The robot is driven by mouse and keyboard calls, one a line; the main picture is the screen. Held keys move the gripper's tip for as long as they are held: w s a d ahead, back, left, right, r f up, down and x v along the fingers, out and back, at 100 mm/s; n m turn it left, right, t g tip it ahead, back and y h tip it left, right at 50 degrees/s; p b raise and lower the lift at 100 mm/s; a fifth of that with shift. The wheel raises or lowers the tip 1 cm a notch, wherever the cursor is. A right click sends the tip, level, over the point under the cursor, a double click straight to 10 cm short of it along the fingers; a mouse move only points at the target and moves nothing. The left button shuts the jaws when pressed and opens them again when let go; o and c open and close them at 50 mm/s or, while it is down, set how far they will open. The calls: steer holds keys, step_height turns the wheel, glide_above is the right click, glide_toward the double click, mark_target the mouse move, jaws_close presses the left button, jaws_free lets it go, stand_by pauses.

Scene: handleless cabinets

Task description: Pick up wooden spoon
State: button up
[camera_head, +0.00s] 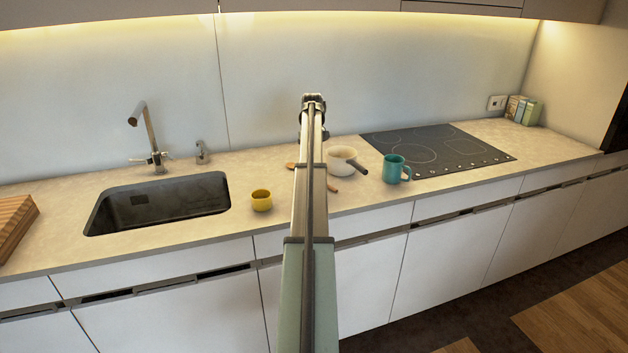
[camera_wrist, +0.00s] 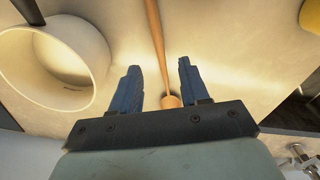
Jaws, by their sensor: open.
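The wooden spoon (camera_wrist: 156,35) runs lengthwise through the wrist view, from the top edge down between my fingers. Its lower end reaches close to the gripper's palm in the picture. In the head view my arm covers the spoon's middle, and a brown end of it (camera_head: 290,165) shows just left of the arm on the counter. My gripper (camera_wrist: 158,64) is open, with one blue finger on each side of the spoon and visible gaps between. I cannot tell its exact height over the counter. The gripper itself is hidden in the head view.
A white pot (camera_head: 341,160) with a dark handle stands right of my arm, close beside my left finger in the wrist view (camera_wrist: 88,45). A teal mug (camera_head: 394,169) is farther right, a yellow cup (camera_head: 261,200) left. The sink (camera_head: 160,203) and cooktop (camera_head: 437,150) flank them.

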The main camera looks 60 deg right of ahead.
steer(key=shift+s+a+f, duration=0.1)
steer(key=shift+s+f, duration=0.1)
steer(key=shift+f, duration=1.5)
steer(key=shift+s+f, duration=0.15)
steer(key=shift+f, duration=1.55)
jaws_close()
